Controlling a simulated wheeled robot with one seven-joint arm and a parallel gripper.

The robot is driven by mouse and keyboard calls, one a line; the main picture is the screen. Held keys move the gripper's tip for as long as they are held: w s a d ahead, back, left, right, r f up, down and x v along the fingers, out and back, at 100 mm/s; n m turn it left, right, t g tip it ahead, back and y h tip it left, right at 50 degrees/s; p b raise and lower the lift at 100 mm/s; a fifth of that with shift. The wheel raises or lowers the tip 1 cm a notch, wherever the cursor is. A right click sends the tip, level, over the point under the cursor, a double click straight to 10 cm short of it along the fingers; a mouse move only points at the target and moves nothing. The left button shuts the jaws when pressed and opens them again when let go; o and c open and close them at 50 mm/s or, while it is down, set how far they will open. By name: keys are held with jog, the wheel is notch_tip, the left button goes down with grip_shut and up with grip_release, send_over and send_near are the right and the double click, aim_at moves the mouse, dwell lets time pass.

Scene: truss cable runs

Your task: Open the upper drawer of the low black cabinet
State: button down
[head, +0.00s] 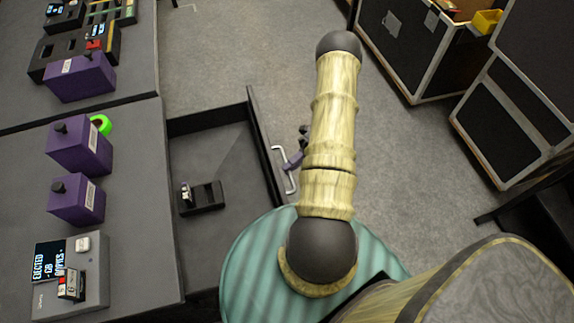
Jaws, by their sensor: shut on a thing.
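The low black cabinet (140,215) fills the left of the head view, seen from above. A drawer (215,160) just under its top stands pulled well out to the right, and its inside shows. The drawer front (262,140) carries a pale bar handle (277,150). Most of the gripper is hidden behind my arm, so the exact finger contact is hard to see. Any lower drawer is out of sight.
A small black holder (207,197) with a little item lies in the open drawer. Purple boxes (80,147) and a grey device (72,290) stand on the cabinet top. Black road cases (420,45) stand at upper right. Grey floor (220,50) is clear beyond the drawer.

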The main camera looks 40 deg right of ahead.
jog(key=shift+s+d, duration=0.2)
jog(key=shift+d, duration=0.35)
jog(key=c, duration=1.5)
grip_release()
jog(key=v, duration=0.7)
jog(key=shift+d+b, duration=0.2)
jog(key=shift+b, duration=0.25)
jog(key=shift+w, duration=0.1)
